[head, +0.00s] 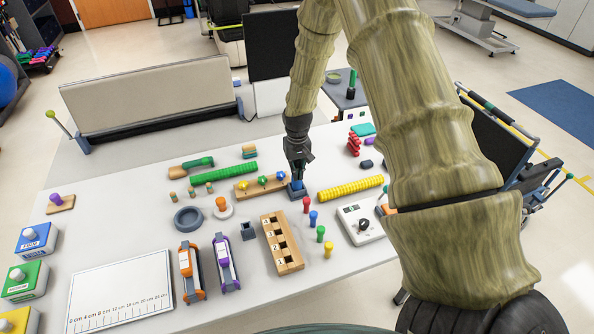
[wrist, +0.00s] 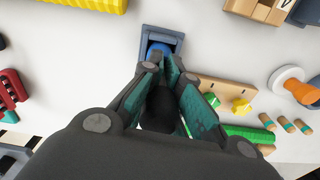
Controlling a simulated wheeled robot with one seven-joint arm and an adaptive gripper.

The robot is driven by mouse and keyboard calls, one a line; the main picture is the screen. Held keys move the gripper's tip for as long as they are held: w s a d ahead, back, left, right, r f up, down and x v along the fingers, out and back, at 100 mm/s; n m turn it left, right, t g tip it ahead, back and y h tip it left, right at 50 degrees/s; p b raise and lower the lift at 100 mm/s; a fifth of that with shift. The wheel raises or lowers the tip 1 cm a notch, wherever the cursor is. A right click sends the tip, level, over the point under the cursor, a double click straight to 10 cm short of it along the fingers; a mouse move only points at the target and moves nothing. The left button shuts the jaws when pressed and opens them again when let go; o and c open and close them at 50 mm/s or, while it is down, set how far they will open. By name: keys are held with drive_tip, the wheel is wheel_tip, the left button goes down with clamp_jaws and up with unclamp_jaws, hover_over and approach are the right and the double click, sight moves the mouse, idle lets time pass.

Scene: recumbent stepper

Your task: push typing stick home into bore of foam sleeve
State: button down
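My gripper (head: 299,163) points down at the back middle of the table, over a small grey square holder (head: 297,195) with a blue piece (head: 297,184) in it. In the wrist view the fingertips (wrist: 160,66) come close together at the near edge of the blue piece (wrist: 158,48), inside the holder's rim (wrist: 177,36). I cannot tell whether they grip it or something slim. A dark rounded shape (wrist: 160,108) lies between the fingers. I cannot identify the typing stick or foam sleeve for certain; the blue piece may be the sleeve. Any bore is hidden.
A wooden board with star knobs (head: 263,183) lies just left of the holder. A yellow ribbed roll (head: 351,188) lies to its right, a green one (head: 224,173) to the left. Coloured pegs (head: 314,217) and a wooden slotted block (head: 281,244) stand in front.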

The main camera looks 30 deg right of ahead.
drive_tip(key=shift+s+f, duration=0.1)
drive_tip(key=shift+f, duration=0.05)
drive_tip(key=c, duration=1.6)
unclamp_jaws()
drive_tip(key=shift+f, duration=0.1)
drive_tip(key=shift+o, duration=0.2)
drive_tip(key=shift+r+p, duration=2.05)
drive_tip(key=shift+r, duration=1.05)
drive_tip(key=shift+r, duration=0.15)
wheel_tip(320, 180, up, 12)
